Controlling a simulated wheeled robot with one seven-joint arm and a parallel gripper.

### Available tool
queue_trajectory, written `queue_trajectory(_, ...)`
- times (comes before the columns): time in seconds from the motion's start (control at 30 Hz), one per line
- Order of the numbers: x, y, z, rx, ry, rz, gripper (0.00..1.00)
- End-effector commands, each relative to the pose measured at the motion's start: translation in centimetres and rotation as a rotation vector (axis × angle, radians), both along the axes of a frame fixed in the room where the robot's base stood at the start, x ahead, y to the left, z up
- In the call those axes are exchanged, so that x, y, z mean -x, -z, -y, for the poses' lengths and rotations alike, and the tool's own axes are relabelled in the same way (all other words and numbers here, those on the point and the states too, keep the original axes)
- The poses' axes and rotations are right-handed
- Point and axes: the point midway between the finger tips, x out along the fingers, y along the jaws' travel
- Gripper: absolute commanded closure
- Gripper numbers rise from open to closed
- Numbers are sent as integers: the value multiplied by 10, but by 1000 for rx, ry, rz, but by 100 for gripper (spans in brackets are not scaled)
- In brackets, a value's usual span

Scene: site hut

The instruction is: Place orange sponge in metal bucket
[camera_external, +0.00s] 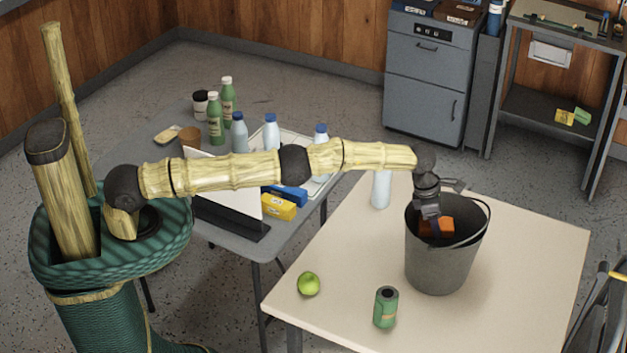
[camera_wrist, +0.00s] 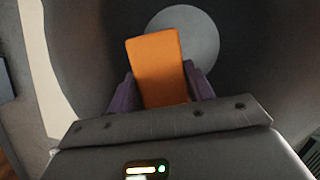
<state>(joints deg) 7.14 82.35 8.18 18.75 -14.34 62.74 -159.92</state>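The orange sponge (camera_external: 436,227) shows inside the mouth of the grey metal bucket (camera_external: 440,265), which stands upright on the beige table. My gripper (camera_external: 431,218) reaches down into the bucket's opening from above. In the wrist view the orange sponge (camera_wrist: 158,70) sits between the two purple-grey fingers of my gripper (camera_wrist: 160,90), which are closed against its sides. The bucket's inner wall (camera_wrist: 265,60) surrounds it, and the round lighter bottom shows beyond the sponge. The sponge appears above the bottom, though the exact gap cannot be told.
A green apple (camera_external: 308,284) and a green can (camera_external: 386,307) stand on the beige table (camera_external: 335,250) left of the bucket. A pale bottle (camera_external: 381,188) stands behind. A grey table (camera_external: 235,240) holds several bottles, a yellow box (camera_external: 278,206) and a tablet-like stand.

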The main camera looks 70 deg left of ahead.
Motion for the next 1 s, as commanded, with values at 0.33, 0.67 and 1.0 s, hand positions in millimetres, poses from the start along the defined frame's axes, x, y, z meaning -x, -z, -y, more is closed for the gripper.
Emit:
queue_trajectory(0.33,0,-1,0,0,0,-1,39)
queue_trajectory(0.67,1,-19,0,0,0,0,39)
queue_trajectory(1.0,10,-48,-4,0,0,1,39)
